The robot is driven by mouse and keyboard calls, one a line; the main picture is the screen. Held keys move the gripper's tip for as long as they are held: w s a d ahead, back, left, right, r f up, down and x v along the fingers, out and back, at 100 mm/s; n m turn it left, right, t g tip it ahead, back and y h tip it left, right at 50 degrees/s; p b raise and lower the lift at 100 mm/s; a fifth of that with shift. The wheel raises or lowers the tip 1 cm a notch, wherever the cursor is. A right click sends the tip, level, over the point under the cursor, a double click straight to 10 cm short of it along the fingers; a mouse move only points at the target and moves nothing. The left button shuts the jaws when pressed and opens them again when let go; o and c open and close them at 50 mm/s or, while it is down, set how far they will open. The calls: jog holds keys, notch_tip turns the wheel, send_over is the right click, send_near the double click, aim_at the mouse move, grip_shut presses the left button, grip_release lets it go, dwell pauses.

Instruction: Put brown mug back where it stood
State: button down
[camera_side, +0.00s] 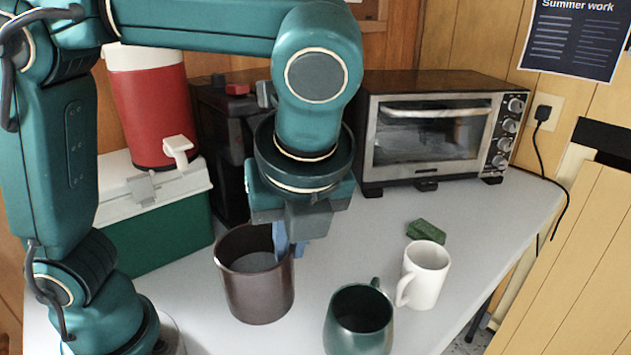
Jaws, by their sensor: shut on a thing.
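The brown mug (258,298) is upright at the centre left of the side view, dark and open at the top. My gripper (286,246) points down over its right side and is shut on the mug's right rim or wall. One bluish finger shows in front of that rim; the other is mostly hidden. The mug's handle is not visible. I cannot tell for sure whether its base touches the table or is slightly above it.
A dark green mug (359,322) and a white mug (425,277) stand to the right, with a green block (426,230) behind. A toaster oven (430,137), a green cooler (165,233) and a red drink jug (148,108) stand behind. The table (500,225) is clear at right.

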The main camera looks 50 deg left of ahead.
jog(key=shift+r, duration=1.35)
jog(key=w+a+m+t+h, duration=0.1)
jog(key=w+a+m, duration=0.25)
jog(key=w, duration=0.65)
jog(key=w+a+m+t+h, duration=0.1)
jog(key=w+a+m+t, duration=0.15)
jog(key=w+m, duration=0.45)
jog(key=shift+w+a+f+n+g, duration=0.15)
jog(key=shift+w+f+n, duration=0.25)
jog(key=shift+f, duration=2.15)
jog(key=shift+w+d+f+n+g, duration=0.15)
jog(key=shift+w+f+n, duration=0.25)
jog(key=shift+f, duration=2.1)
jog(key=shift+w+a+f+n+g, duration=0.15)
jog(key=shift+w+f+n, duration=0.25)
jog(key=shift+f, duration=2.15)
jog(key=shift+s+f, duration=0.1)
jog(key=c, duration=1)
grip_release()
